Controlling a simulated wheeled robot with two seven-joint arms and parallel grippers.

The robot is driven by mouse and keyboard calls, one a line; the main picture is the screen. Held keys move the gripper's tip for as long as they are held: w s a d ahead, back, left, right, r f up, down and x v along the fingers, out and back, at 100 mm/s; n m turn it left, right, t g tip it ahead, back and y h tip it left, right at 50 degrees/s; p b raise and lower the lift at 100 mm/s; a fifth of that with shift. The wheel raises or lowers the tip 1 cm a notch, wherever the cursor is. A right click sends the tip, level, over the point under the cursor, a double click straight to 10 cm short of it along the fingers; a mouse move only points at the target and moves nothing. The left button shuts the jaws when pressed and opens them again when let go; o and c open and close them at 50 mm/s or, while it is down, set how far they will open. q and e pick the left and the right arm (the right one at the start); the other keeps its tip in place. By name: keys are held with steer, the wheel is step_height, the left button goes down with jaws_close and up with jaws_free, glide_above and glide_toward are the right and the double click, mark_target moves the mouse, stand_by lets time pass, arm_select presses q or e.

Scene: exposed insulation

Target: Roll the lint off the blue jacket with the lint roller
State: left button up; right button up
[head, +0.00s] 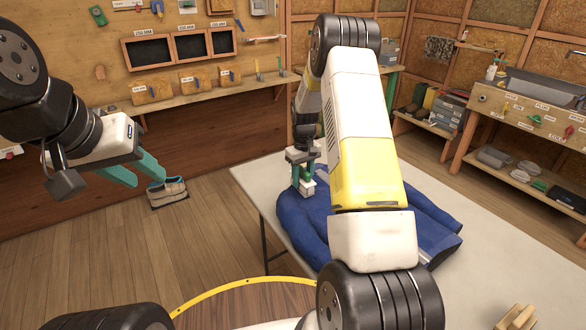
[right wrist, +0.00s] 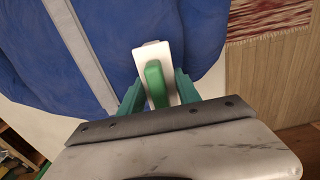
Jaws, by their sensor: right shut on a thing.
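The blue jacket (head: 433,207) lies on the white table, with its middle hidden behind my right arm. My right gripper (head: 302,175) is at the jacket's left part in the head view, pointing down. In the right wrist view, my right gripper (right wrist: 158,92) is shut on the lint roller (right wrist: 155,80), which has a green handle and a white body. The roller is over the jacket (right wrist: 35,45) near its edge; whether it touches the cloth I cannot tell. No lint is clear to see. My left gripper (head: 144,176) is open and empty, in the air left of the table.
The white table (head: 500,225) has free room right of the jacket. A wooden item (head: 516,318) is at the lower right.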

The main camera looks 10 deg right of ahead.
mark_target(310, 183)
steer(key=shift+s+d, duration=0.1)
steer(key=shift+s, duration=0.05)
steer(key=shift+s+d+f, duration=0.1)
steer(key=shift+s+d, duration=0.1)
steer(key=shift+s, duration=0.4)
steer(key=shift+s+d+f, duration=0.15)
steer(key=shift+s, duration=0.45)
steer(key=shift+s+d+f, duration=0.1)
steer(key=shift+s+d, duration=0.1)
steer(key=shift+s, duration=0.5)
steer(key=shift+c, duration=0.6)
steer(key=shift+s+d+r, duration=0.1)
steer(key=shift+s+d, duration=0.25)
steer(key=shift+s, duration=0.45)
steer(key=shift+s+d+r, duration=0.1)
steer(key=shift+s+d, duration=0.2)
steer(key=shift+s, duration=0.45)
jaws_close()
